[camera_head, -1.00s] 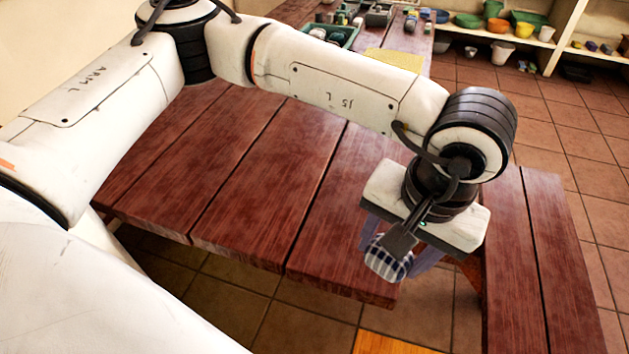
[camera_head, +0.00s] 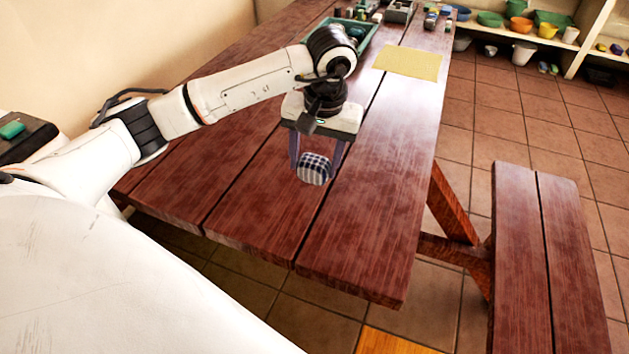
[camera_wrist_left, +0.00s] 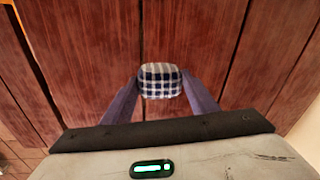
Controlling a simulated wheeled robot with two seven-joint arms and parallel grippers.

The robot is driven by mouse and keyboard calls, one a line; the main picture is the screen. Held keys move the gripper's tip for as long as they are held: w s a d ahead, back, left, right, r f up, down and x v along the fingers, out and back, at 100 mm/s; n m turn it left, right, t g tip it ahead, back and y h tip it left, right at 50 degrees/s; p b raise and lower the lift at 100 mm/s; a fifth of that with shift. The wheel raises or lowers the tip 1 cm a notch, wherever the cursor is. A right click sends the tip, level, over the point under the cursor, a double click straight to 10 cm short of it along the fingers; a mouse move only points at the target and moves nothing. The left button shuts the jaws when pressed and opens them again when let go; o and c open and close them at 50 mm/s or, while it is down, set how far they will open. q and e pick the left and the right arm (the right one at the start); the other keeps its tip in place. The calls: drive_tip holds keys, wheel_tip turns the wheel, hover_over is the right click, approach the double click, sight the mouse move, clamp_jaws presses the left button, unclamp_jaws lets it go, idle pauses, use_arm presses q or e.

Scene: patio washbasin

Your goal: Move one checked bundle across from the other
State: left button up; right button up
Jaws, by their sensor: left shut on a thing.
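One checked bundle (camera_head: 313,169), blue-black and white, is held between the two fingers of my left gripper (camera_head: 316,160). It hangs over the near part of the red-brown wooden table (camera_head: 370,240). In the left wrist view the bundle (camera_wrist_left: 160,80) sits between the purple-grey fingertips of the left gripper (camera_wrist_left: 160,84), with table planks behind it. I cannot tell how high above the planks it is. I do not make out a second checked bundle in these views. My right gripper is not in view.
A yellow mat (camera_head: 408,62) lies on the table's far right part. A green tray (camera_head: 362,38) with small items stands behind my left wrist. A bench (camera_head: 543,250) stands at the right, and shelves with pots (camera_head: 523,52) are at the back. The near planks are clear.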

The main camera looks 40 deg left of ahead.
sight(315, 179)
use_arm(q)
drive_tip(key=shift+f, duration=2.6)
drive_tip(key=shift+f, duration=0.1)
drive_tip(key=o, duration=0.8)
drive_tip(key=shift+f, duration=0.1)
drive_tip(key=shift+c, duration=0.2)
drive_tip(key=o, duration=0.4)
drive_tip(key=shift+o, duration=0.2)
